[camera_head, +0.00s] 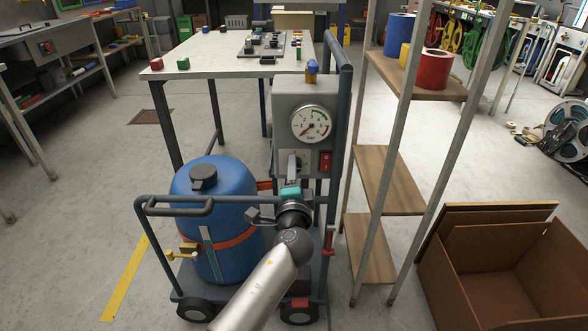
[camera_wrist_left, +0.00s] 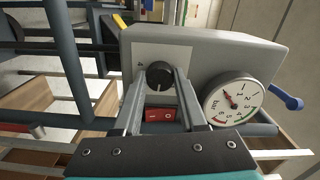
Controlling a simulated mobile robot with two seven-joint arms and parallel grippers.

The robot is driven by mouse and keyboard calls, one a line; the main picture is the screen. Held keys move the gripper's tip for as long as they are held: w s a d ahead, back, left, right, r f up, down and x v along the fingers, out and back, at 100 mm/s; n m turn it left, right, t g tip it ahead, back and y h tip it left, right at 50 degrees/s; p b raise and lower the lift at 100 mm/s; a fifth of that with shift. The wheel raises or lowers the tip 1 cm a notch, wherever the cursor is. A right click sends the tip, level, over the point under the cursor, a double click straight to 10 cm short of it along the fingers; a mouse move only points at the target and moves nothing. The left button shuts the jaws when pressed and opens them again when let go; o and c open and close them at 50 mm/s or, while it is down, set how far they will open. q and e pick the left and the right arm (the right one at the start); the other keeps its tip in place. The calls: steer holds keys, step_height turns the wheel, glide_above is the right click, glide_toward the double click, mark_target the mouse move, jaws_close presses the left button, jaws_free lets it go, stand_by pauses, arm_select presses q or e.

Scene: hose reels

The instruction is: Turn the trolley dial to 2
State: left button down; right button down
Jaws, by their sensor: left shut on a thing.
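The trolley (camera_head: 333,90) stands in the middle of the head view, with a grey control box (camera_head: 290,88). In the left wrist view the trolley dial is a round black knob (camera_wrist_left: 159,73) on a pale plate of the box. My left gripper (camera_head: 292,163) reaches up to the box front in the head view and covers most of the dial there. In the left wrist view its two fingers (camera_wrist_left: 160,80) are shut on the dial, one on each side. My right gripper is not in view.
A white pressure gauge (camera_head: 310,123) sits above the dial, and a red rocker switch (camera_head: 325,161) is beside it. A blue tank (camera_head: 214,205) stands on the trolley behind the handle rail (camera_head: 172,211). A shelf rack (camera_head: 388,180) and an open cardboard box (camera_head: 455,285) are to the right.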

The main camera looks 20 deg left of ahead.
arm_select(q)
steer(key=shift+m, duration=0.3)
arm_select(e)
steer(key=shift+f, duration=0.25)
arm_select(q)
steer(key=shift+c, duration=2.3)
jaws_free()
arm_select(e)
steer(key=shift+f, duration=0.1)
arm_select(q)
steer(key=p+v, duration=0.2)
steer(key=v, duration=1.3)
steer(key=shift+p, duration=0.4)
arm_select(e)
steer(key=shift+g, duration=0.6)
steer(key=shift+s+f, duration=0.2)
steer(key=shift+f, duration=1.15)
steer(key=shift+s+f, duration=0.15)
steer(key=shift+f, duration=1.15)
arm_select(q)
steer(key=shift+s, duration=0.1)
